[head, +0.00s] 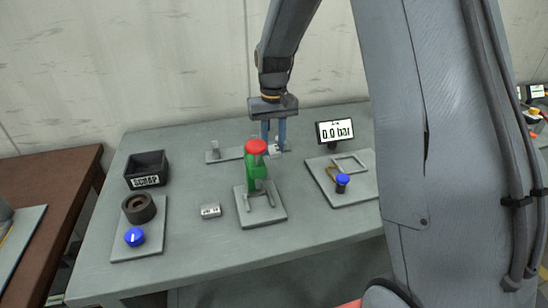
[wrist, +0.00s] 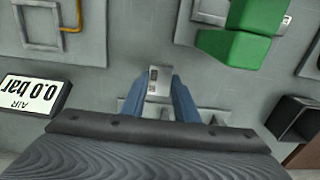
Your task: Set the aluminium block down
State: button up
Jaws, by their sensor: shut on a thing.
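My gripper (head: 273,136) points down behind the green jack and is shut on the aluminium block (head: 277,148). In the wrist view the small silvery block (wrist: 159,82) sits between the two blue fingers (wrist: 160,95), with dark markings on its face. The jack partly hides the area below the block in the head view. I cannot tell whether the block touches what lies beneath it. A flat grey plate with a small upright post (head: 222,154) lies at the table's back, left of the gripper.
The green jack with a red top (head: 256,165) stands on a plate in front of my gripper. A pressure display (head: 335,132) reads 0.0 bar. A plate with a blue knob (head: 343,180) is right, a black bin (head: 147,168) left. A small labelled block (head: 210,211) lies mid-table.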

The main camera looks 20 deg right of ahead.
aim_at(273, 172)
jog(key=shift+f+p, duration=0.8)
jog(key=shift+f, duration=2.65)
jog(key=o, duration=1.1)
jog(key=shift+f, duration=0.1)
